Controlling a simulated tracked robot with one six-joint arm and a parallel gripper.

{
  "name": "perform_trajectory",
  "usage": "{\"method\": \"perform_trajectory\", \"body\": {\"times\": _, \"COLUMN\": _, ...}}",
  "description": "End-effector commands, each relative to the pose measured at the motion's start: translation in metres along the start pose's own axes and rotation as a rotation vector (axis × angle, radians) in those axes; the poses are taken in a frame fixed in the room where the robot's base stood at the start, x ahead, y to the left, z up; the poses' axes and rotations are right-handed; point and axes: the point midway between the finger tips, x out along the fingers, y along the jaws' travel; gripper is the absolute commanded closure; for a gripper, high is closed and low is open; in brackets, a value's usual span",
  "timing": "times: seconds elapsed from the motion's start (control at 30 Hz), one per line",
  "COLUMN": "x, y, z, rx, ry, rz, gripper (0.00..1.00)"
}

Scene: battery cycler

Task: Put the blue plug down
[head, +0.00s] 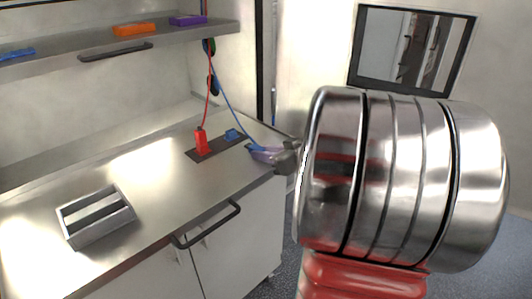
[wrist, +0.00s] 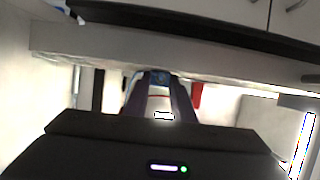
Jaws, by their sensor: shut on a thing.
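My gripper (head: 262,153) is over the right part of the metal counter, beside the dark mat, with its fingers closed together. The blue plug is held at the fingertips, mostly hidden in the head view. A blue cable (head: 226,103) runs down to the fingertips. In the wrist view a bit of the blue plug (wrist: 160,77) shows between the fingers. I cannot tell whether the plug touches the counter. A small blue piece (head: 233,134) sits on the dark mat (head: 213,148), left of my gripper.
A red plug (head: 201,142) with a red cable stands upright on the mat. A grey slotted tray (head: 95,217) lies on the counter (head: 150,180) to the left. An orange block (head: 134,29) and a purple block (head: 188,20) lie on the shelf above. The middle counter is clear.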

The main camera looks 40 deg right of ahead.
Motion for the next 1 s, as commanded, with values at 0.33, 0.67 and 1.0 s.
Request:
{"method": "perform_trajectory", "body": {"times": 0.33, "x": 0.003, "y": -0.002, "z": 0.017, "rx": 0.008, "ry": -0.028, "rz": -0.003, "gripper": 0.65}}
{"method": "perform_trajectory", "body": {"times": 0.67, "x": 0.003, "y": -0.003, "z": 0.016, "rx": 0.007, "ry": -0.028, "rz": -0.005, "gripper": 0.58}}
{"method": "perform_trajectory", "body": {"times": 1.0, "x": -0.016, "y": -0.002, "z": 0.003, "rx": 0.008, "ry": -0.024, "rz": -0.002, "gripper": 0.58}}
